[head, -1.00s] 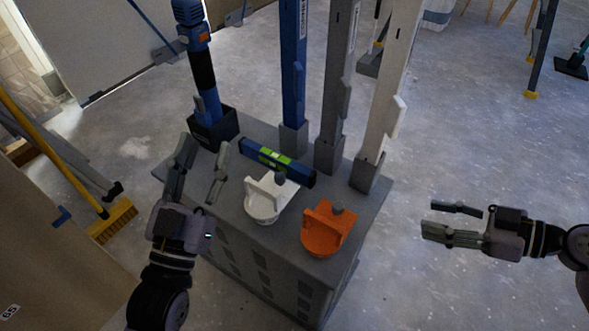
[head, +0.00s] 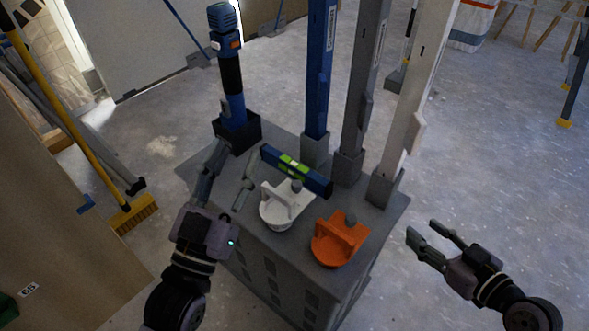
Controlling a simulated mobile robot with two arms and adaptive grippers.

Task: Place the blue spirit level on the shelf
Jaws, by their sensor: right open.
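The blue spirit level (head: 313,180) with a green middle lies on top of the grey cabinet (head: 205,167), behind the two suction cups. My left gripper (head: 235,166) is open and empty over the cabinet's left part, to the left of the level and apart from it. My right gripper (head: 421,236) is open and empty, to the right of the cabinet over the floor. I cannot make out the shelf for certain in this view.
A white suction cup (head: 278,215) and an orange suction cup (head: 334,246) stand at the cabinet's front. A blue-and-black tool (head: 231,80) stands in a dark holder. Blue (head: 319,70), grey (head: 361,85) and white (head: 420,90) posts rise along the back. A yellow broom (head: 134,213) is at left.

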